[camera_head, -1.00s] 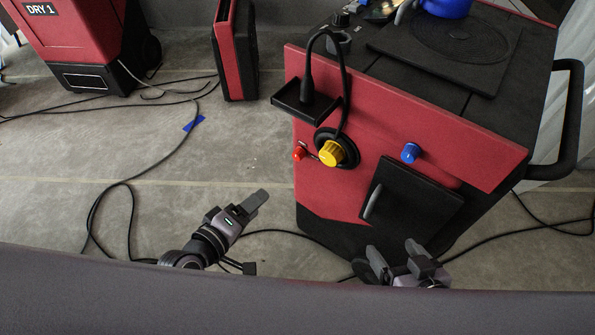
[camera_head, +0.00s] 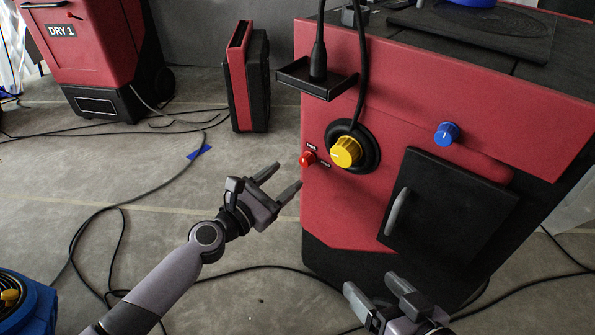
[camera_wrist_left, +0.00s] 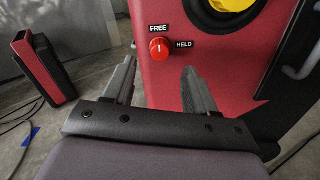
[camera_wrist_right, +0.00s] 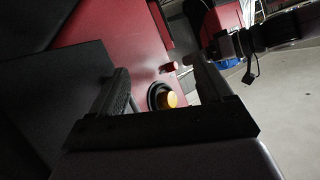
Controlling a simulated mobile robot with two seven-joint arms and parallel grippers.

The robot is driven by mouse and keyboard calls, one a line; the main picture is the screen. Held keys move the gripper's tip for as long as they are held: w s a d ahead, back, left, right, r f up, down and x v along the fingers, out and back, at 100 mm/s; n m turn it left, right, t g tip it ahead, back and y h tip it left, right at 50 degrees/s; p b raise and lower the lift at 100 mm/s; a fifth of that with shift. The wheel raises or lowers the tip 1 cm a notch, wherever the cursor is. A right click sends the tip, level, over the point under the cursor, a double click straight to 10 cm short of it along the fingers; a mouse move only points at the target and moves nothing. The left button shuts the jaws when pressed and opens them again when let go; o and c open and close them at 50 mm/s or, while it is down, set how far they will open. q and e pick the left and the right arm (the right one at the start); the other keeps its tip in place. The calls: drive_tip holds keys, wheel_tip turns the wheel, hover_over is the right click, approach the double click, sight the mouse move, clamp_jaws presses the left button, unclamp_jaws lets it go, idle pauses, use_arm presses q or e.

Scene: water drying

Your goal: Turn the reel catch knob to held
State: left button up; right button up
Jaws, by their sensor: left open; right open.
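The reel catch knob is a small red knob (camera_head: 307,158) on the red front of the machine, left of a big yellow knob (camera_head: 345,151). In the left wrist view the red knob (camera_wrist_left: 159,48) has the label FREE above it and HELD to its right; its pale mark looks upright, towards FREE. My left gripper (camera_head: 287,180) is open and empty, apart from the knob, just to its lower left. In its wrist view the knob shows between and beyond the fingertips. My right gripper (camera_head: 371,285) is open and empty, low in front of the machine's base.
A blue knob (camera_head: 447,133) and a black door (camera_head: 450,210) with a grey handle are on the same front. A small black tray (camera_head: 316,80) with a cable juts out above the red knob.

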sight(303, 162)
use_arm(q)
drive_tip(key=shift+b+x, duration=0.7)
drive_tip(key=shift+x, duration=2.1)
clamp_jaws()
